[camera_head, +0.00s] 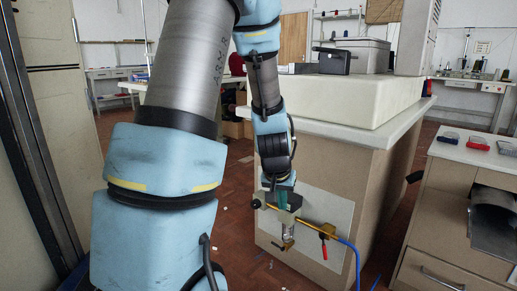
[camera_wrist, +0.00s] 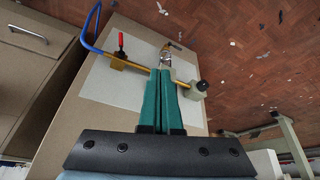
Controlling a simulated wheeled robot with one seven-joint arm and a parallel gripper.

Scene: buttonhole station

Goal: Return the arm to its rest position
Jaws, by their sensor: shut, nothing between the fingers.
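My arm reaches down from the top of the head view, bent, with my gripper (camera_head: 283,203) low in front of the cabinet's end face. The wrist view shows its two teal fingers (camera_wrist: 161,74) side by side, shut, with nothing between them. The fingertips lie over the brass pipe fitting (camera_wrist: 141,68) in that view. I cannot tell whether they touch it. The fitting also shows in the head view (camera_head: 311,226), partly hidden behind my gripper. It has a red lever (camera_head: 324,247) and a blue hose (camera_head: 352,252).
The pipework is on a pale panel (camera_head: 338,215) on the cabinet (camera_head: 365,165), close to my gripper. A drawer unit (camera_head: 430,240) with small red and blue items on top stands at right. Brick-coloured floor (camera_wrist: 225,50) with scattered scraps lies beside the cabinet.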

